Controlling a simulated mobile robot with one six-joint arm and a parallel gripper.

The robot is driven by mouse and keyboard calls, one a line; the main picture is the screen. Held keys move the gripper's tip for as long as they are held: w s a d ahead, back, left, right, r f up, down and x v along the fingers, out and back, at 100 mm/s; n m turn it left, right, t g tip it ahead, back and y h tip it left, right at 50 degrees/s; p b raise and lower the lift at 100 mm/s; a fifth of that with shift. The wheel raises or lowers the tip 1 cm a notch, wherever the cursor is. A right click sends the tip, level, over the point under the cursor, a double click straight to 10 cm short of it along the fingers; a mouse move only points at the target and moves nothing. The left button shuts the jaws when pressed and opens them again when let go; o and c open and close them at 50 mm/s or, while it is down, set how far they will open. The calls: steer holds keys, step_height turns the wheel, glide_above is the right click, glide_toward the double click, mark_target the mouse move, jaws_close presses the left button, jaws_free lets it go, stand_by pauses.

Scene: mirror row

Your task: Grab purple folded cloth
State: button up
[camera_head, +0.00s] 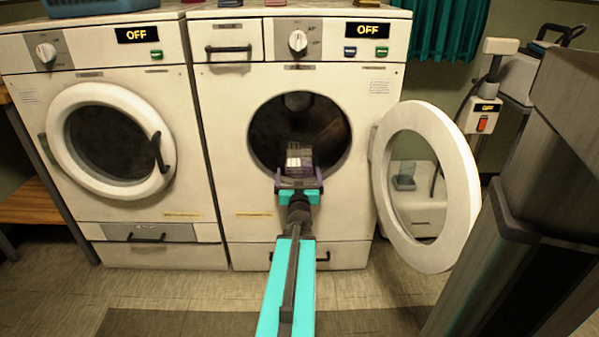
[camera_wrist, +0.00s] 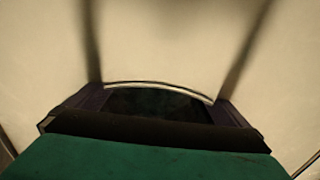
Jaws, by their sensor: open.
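My gripper (camera_head: 299,172) is in front of the round drum opening (camera_head: 262,125) of the right-hand washer, its jaws pointing at the opening. In the wrist view, my gripper (camera_wrist: 158,98) has its two dark purple fingers wide apart, with a dark gap and a curved pale rim between them. I see nothing held. I cannot pick out a purple folded cloth for certain. Small coloured things lie on the washer tops at the upper picture edge, mostly cut off. The drum interior is too dark to show what is inside.
The right washer's round door (camera_head: 462,190) stands open to the right. The left washer (camera_head: 125,235) has its door shut. Both displays read OFF. A blue basket (camera_head: 95,6) sits on the left washer. A dark grey block (camera_head: 560,150) stands close on the right.

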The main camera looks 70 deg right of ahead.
mark_target(299, 169)
steer(key=shift+w+d, duration=0.1)
steer(key=shift+d, duration=0.2)
steer(key=shift+r+b+x, duration=0.2)
steer(key=shift+b+x, duration=0.9)
steer(key=shift+x, duration=1.5)
steer(key=c, duration=1)
